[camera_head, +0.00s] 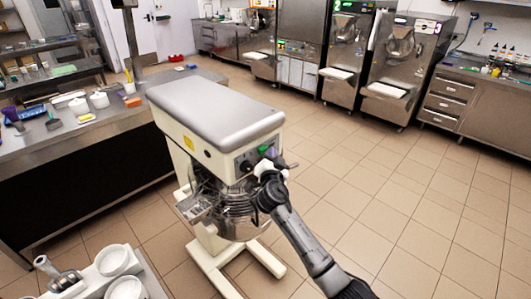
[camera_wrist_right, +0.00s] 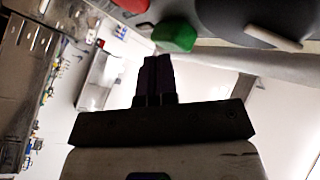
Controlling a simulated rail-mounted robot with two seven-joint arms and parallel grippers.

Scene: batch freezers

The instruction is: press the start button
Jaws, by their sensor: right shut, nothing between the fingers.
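A green button (camera_head: 264,149) sits on the dark control panel at the front of a cream planetary mixer (camera_head: 215,112). In the right wrist view the green button (camera_wrist_right: 175,38) stands out just beyond the fingertips, with a red button (camera_wrist_right: 132,4) further up and to the left. My right gripper (camera_head: 270,158) is at the panel, just below the green button. In the wrist view its dark fingers (camera_wrist_right: 157,62) are together and empty, with their tips close to the green button's lower left edge. I cannot tell whether they touch it. My left gripper is not in view.
A wire guard and bowl (camera_head: 238,205) hang below the mixer head, close to my right wrist. A counter (camera_head: 60,148) with small containers stands at left. Batch freezers (camera_head: 403,60) line the back wall. The tiled floor (camera_head: 390,190) at right is clear.

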